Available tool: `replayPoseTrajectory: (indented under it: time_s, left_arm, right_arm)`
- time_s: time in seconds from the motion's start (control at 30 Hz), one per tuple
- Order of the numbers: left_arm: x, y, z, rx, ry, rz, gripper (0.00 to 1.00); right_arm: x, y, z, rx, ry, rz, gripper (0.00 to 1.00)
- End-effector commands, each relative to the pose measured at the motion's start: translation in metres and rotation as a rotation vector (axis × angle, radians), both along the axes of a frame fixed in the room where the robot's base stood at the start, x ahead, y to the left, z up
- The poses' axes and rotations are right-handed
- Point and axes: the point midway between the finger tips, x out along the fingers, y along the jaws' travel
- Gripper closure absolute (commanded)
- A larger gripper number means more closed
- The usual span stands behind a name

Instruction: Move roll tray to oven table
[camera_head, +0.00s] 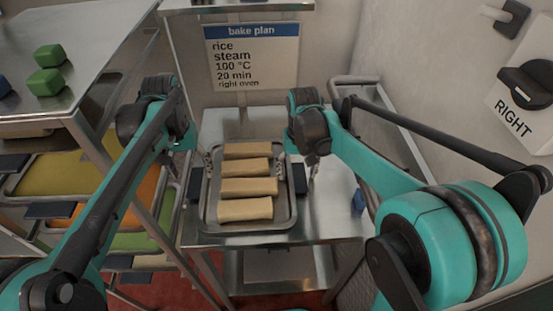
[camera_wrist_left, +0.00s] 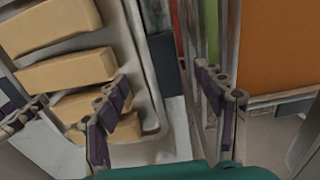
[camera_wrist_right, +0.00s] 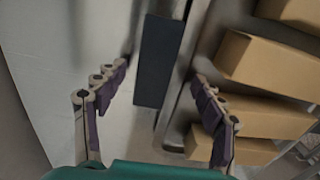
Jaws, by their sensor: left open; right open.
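The roll tray (camera_head: 207,221) is a grey metal tray with several pale tan rolls (camera_head: 248,187) in a column. It lies flat on a steel table (camera_head: 335,222). A dark handle pad shows at each side, the left one (camera_head: 195,186) and the right one (camera_head: 299,178). My left gripper (camera_head: 200,165) is open at the tray's left side; in the left wrist view its fingers (camera_wrist_left: 165,110) stand on either side of the rim. My right gripper (camera_head: 298,166) is open at the right side; its fingers (camera_wrist_right: 157,105) straddle the rim and pad. Finger contact is unclear.
A rack at left holds several trays with green and orange contents (camera_head: 150,187). Above it is a steel counter (camera_head: 75,30) with green blocks (camera_head: 48,70). A bake plan sign (camera_head: 251,57) hangs behind. A "RIGHT" label (camera_head: 513,122) and black knob are at right.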

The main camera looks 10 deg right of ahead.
Motion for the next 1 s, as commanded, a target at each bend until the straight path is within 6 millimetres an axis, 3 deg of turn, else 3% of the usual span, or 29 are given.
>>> replayPoseTrajectory:
  time_s: [0.2, 0.47, 1.0]
  left_arm:
    - [0.0, 0.0, 0.042, 0.001, 0.0, 0.001, 0.31]
    - [0.0, 0.001, 0.06, 0.001, 0.0, 0.001, 0.31]
    - [0.0, 0.0, 0.06, 0.001, 0.0, 0.001, 0.31]
  right_arm:
    - [0.0, 0.0, 0.0, 0.0, 0.0, 0.0, 0.31]
    - [0.0, 0.0, 0.006, 0.0, 0.0, 0.0, 0.31]
    - [0.0, 0.0, 0.107, 0.0, 0.0, 0.0, 0.31]
